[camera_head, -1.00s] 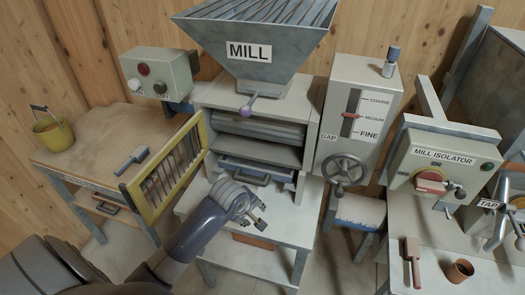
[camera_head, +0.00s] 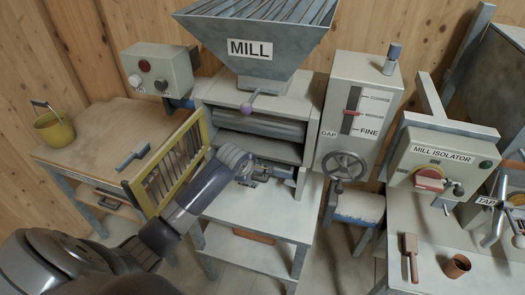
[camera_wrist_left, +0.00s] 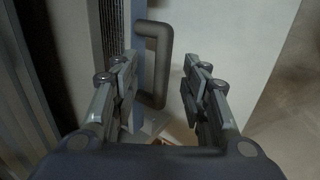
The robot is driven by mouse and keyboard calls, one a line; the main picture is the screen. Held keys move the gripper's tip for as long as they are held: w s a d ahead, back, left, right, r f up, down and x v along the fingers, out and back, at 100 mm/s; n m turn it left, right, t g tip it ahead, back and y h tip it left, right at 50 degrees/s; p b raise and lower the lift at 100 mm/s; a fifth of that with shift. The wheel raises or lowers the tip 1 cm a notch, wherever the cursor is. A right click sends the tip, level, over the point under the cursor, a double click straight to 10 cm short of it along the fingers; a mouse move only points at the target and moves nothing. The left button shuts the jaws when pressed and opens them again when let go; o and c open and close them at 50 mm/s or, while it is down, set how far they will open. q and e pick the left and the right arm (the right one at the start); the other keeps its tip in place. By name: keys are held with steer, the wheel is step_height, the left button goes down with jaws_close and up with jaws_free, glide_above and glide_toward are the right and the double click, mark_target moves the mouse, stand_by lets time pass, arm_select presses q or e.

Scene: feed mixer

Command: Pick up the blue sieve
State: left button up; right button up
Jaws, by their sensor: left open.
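The blue sieve (camera_wrist_left: 137,38) sits in the slot under the mill's rollers, its blue front edge-on in the left wrist view. Its dark loop handle (camera_wrist_left: 162,38) sticks out from that front. My left gripper (camera_head: 262,178) is at the mill opening in the head view and covers much of the sieve there. In the left wrist view my left gripper (camera_wrist_left: 161,82) is open, with one finger on each side of the handle's lower part; I cannot tell whether either touches it. My right gripper is not in view.
The open yellow barred guard (camera_head: 165,165) stands close beside my left forearm. The mill's pale table (camera_head: 265,212) is clear in front. The handwheel (camera_head: 342,167) is to the right. A wooden table (camera_head: 100,135) with a yellow bucket (camera_head: 54,130) is at left.

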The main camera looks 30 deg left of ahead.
mark_target(253, 179)
arm_select(q)
steer(key=shift+s+a+p+x, duration=0.1)
steer(key=shift+p+x, duration=0.15)
steer(key=shift+x, duration=1)
steer(key=shift+s+a+p+x, duration=0.15)
steer(key=shift+p+x, duration=0.1)
steer(key=shift+x, duration=0.95)
jaws_close()
